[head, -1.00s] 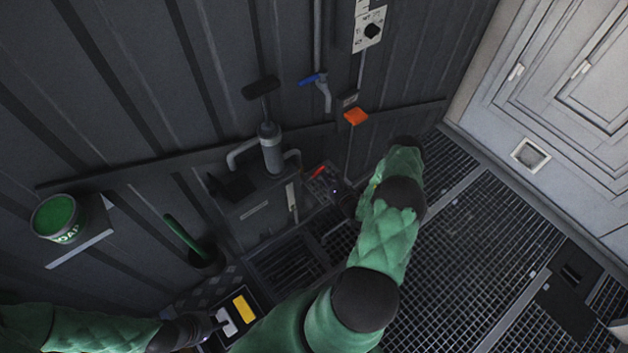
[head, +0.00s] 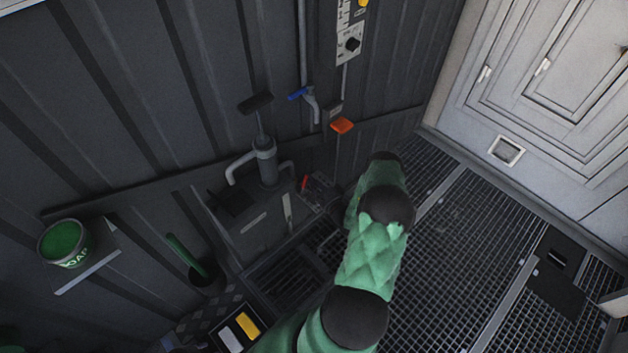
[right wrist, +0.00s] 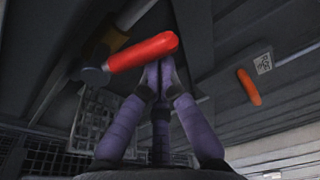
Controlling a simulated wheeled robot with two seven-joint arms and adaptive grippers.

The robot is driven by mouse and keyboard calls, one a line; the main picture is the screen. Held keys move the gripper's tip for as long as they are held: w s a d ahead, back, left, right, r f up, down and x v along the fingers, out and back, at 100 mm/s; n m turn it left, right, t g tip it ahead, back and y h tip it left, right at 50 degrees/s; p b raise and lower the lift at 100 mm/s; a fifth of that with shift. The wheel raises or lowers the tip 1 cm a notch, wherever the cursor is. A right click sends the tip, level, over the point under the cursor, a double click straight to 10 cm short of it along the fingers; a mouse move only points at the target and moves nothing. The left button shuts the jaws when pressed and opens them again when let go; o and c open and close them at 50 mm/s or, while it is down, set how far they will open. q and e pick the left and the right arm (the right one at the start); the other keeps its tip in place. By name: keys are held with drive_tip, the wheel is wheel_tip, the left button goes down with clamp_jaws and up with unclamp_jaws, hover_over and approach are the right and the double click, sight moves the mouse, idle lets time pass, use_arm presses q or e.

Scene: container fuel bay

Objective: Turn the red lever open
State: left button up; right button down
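The red lever (head: 305,184) is a small red handle on the dark unit low at the wall, left of my right forearm in the head view. In the right wrist view the red lever (right wrist: 145,53) looms large and lies slantwise across the top of my right gripper (right wrist: 159,70). The gripper's purple fingers come together at their tips, right by the lever's rounded free end. I cannot tell whether the tips touch it. In the head view my right arm largely hides that hand. My left gripper is out of view.
A grey hand pump (head: 266,162) stands left of the red lever. A blue-handled valve (head: 303,95) and an orange handle (head: 342,125) are on the wall above. A soap tin (head: 62,243) sits on a shelf at the left. Grated floor (head: 470,240) lies open at the right.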

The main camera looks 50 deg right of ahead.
drive_tip(key=shift+a+r+n, duration=0.25)
drive_tip(key=shift+a+n, duration=0.15)
drive_tip(key=shift+a, duration=0.15)
idle(0.4)
drive_tip(key=v, duration=1.1)
drive_tip(key=shift+s, duration=0.25)
